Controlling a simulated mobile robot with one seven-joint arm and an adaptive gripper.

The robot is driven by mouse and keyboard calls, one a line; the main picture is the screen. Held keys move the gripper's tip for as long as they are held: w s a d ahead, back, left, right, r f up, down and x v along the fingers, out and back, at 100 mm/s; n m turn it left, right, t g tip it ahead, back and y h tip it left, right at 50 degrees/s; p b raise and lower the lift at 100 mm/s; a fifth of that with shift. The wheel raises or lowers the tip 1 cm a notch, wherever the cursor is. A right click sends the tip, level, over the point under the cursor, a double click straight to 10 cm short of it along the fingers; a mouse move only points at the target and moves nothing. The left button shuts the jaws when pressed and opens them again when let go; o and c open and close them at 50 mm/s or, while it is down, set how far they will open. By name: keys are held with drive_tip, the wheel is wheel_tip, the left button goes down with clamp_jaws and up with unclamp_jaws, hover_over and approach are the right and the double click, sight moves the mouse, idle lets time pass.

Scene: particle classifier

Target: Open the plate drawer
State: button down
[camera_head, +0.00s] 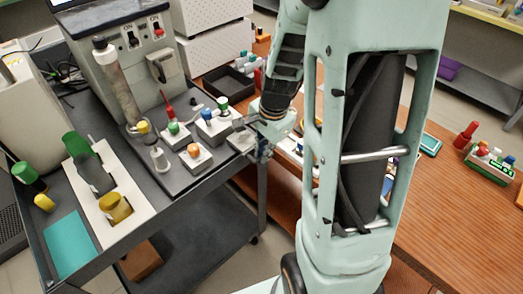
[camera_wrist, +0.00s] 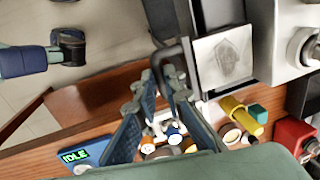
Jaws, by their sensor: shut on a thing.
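The plate drawer (camera_wrist: 224,58) is a pale grey square tray with a faint diamond-like mark, in a dark surround in the wrist view. A dark looped handle (camera_wrist: 188,62) stands at its left side. My gripper (camera_wrist: 161,77) has its two fingers closed in on this handle, with the fingertips partly hiding it. In the head view my gripper (camera_head: 266,150) is at the right edge of the dark cart, beside the pale drawer plate (camera_head: 241,140). The fingertip contact is too small to make out there.
A wooden bench (camera_head: 450,225) stands at right. A green "IDLE" display (camera_wrist: 76,156) shows lower left.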

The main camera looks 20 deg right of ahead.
drive_tip(key=shift+w, duration=0.1)
drive_tip(key=c, duration=2)
unclamp_jaws()
drive_tip(key=shift+r, duration=0.1)
drive_tip(key=r, duration=0.4)
drive_tip(key=s+r, duration=0.1)
drive_tip(key=r, duration=0.2)
drive_tip(key=s+r, duration=0.1)
drive_tip(key=r, duration=0.3)
drive_tip(key=shift+d+r, duration=0.35)
